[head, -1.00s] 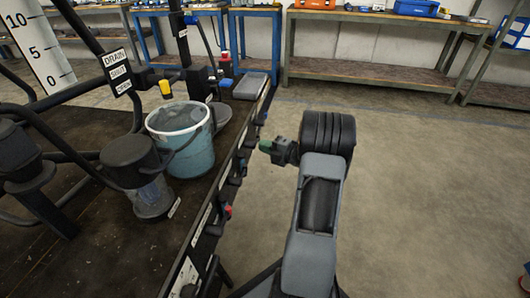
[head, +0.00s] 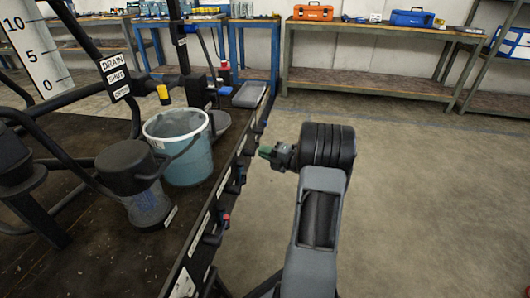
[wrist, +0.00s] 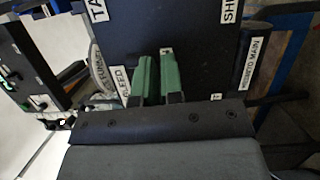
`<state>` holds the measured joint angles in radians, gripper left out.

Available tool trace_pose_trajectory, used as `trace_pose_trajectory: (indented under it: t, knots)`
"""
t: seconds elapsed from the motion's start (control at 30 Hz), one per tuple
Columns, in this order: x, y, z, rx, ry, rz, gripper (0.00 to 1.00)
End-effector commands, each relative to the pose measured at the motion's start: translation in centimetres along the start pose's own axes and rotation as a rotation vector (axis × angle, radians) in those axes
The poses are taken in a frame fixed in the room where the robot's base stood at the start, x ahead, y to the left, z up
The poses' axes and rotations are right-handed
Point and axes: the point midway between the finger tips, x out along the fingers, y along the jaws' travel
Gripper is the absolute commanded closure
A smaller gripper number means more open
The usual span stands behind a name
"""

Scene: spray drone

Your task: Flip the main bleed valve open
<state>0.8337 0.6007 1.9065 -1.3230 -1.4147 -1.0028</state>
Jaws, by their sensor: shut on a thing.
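My gripper (head: 272,152) is at the right side of the dark bench (head: 95,255), close to its edge. In the wrist view its two green fingers (wrist: 156,78) stand nearly parallel with a narrow gap, shut on what seems to be the main bleed valve's handle. The handle is mostly hidden between and beyond the fingers. A partly covered label reading BLEED (wrist: 124,82) is just left of the fingers, and a label ending in MAIN (wrist: 252,62) is to the right. I cannot tell the valve's position.
A blue bucket (head: 190,160) and a dark-capped clear container (head: 148,205) stand on the bench. Small valves, one red-tipped (head: 226,220), line its edge. A DRAIN/SHUT sign (head: 115,75) is above. Open floor (head: 430,200) lies to the right.

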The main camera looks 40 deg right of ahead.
Motion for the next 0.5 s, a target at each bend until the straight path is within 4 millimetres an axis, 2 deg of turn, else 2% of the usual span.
trace_pose_trajectory:
  t: [0.27, 0.5]
  knots:
    - [-1.3, -3.2, -1.0, 0.004, 0.006, 0.0, 1.0]
    - [-6.2, -4.0, -0.1, 0.002, 0.003, 0.002, 1.0]
